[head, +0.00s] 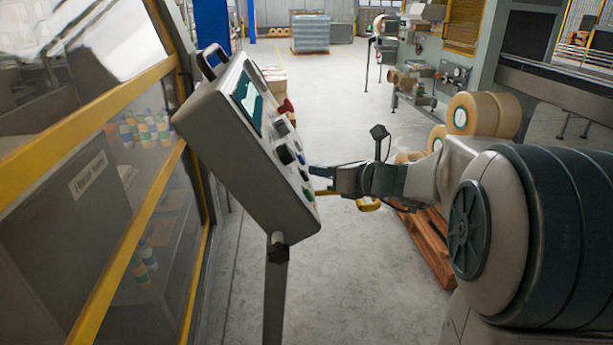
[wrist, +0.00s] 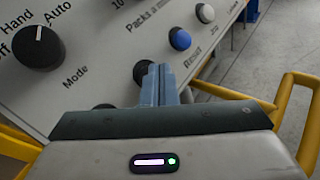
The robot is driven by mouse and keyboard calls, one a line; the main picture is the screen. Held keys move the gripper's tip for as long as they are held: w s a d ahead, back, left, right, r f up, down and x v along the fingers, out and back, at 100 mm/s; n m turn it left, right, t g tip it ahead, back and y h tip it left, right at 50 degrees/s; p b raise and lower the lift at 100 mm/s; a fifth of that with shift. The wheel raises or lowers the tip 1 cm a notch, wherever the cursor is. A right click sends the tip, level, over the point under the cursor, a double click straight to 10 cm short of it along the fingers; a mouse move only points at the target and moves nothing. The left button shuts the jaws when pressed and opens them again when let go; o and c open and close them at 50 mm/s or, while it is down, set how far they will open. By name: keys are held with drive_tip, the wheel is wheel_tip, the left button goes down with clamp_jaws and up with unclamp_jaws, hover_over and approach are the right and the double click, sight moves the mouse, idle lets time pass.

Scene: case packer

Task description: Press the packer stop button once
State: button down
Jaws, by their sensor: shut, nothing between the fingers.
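The packer control panel (head: 225,140) is a grey tilted box on a post, left of centre in the head view. My gripper (head: 313,171) reaches it from the right, fingers pointing at its button face. In the wrist view my gripper (wrist: 158,72) is shut and empty. Its fingertips overlap a round black button (wrist: 142,70), whose label I cannot see. I cannot tell whether they touch it. No readable label in view marks the stop button. A red mushroom button (head: 286,107) sticks out at the panel's upper right in the head view.
The wrist view shows a black Mode knob (wrist: 38,47), a blue button (wrist: 180,39) by "Reset" and a white button (wrist: 205,13). A yellow-framed guard (head: 120,108) stands left of the panel. A pallet (head: 428,240) is on the floor at right.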

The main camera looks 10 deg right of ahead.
drive_tip(key=shift+a+f, duration=0.25)
drive_tip(key=shift+a, duration=0.1)
idle(0.7)
drive_tip(key=shift+d+r, duration=0.45)
drive_tip(key=shift+d, duration=0.25)
drive_tip(key=shift+p, duration=0.3)
drive_tip(key=d+p, duration=0.1)
drive_tip(key=d+r, duration=0.1)
drive_tip(key=d, duration=0.1)
drive_tip(key=d+r+p, duration=0.1)
drive_tip(key=shift+s+d+r+p, duration=0.1)
drive_tip(key=shift+d+r+p, duration=0.15)
drive_tip(key=shift+p, duration=0.1)
drive_tip(key=shift+a, duration=0.1)
idle(0.4)
